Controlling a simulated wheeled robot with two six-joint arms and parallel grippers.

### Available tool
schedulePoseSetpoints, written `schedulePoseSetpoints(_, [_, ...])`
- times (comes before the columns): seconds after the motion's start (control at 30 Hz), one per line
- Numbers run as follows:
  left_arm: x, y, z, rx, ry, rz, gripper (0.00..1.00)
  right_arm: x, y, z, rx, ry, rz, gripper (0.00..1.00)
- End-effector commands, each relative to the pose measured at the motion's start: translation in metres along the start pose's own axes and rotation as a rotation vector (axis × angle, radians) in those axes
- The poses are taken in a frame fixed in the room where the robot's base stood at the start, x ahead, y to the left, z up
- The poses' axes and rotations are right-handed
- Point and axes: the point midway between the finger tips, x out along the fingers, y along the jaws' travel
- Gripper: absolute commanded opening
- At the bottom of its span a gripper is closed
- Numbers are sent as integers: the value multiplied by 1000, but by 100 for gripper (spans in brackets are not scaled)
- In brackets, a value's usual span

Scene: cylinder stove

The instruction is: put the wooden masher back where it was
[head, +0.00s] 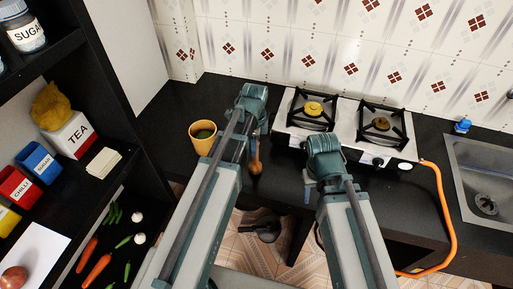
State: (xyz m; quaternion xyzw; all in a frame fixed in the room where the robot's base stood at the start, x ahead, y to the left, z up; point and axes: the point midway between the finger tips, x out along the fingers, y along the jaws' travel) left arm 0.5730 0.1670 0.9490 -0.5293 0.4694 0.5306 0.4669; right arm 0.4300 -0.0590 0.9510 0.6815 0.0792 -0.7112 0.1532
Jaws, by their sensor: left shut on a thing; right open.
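The wooden masher (255,168) shows as a small brown piece just below my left gripper (256,134). My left gripper is shut on it, over the dark counter near its front edge. My forearm and wrist hide most of the grip and part of the masher. My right gripper (308,192) is open and empty, in front of the stove and low near the counter's front edge. Its fingers are partly hidden by its wrist.
A yellow cup (203,138) stands left of my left gripper. A two-burner stove (342,128) with an orange hose (446,205) is behind my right arm. A sink (486,180) is at the right. A dark shelf with jars and tins stands at the left.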

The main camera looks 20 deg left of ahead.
Motion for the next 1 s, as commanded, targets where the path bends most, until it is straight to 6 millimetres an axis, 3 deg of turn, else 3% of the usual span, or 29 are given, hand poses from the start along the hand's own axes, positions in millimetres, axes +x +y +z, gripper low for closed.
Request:
schedulePoseSetpoints(0.17, [5,0,0,0,0,0,0,5,0,0,0,0,0,50])
schedulePoseSetpoints(0.2, [3,0,0,0,0,0,43,3,0,0,0,0,0,50])
schedulePoseSetpoints(0.33, [3,0,0,0,0,0,66,3,0,0,0,0,0,50])
schedulePoseSetpoints(0.73, [0,0,0,0,0,0,66,0,0,0,0,0,0,50])
schedulePoseSetpoints(1.0, [-22,0,0,0,0,0,66,-22,2,1,0,0,0,50])
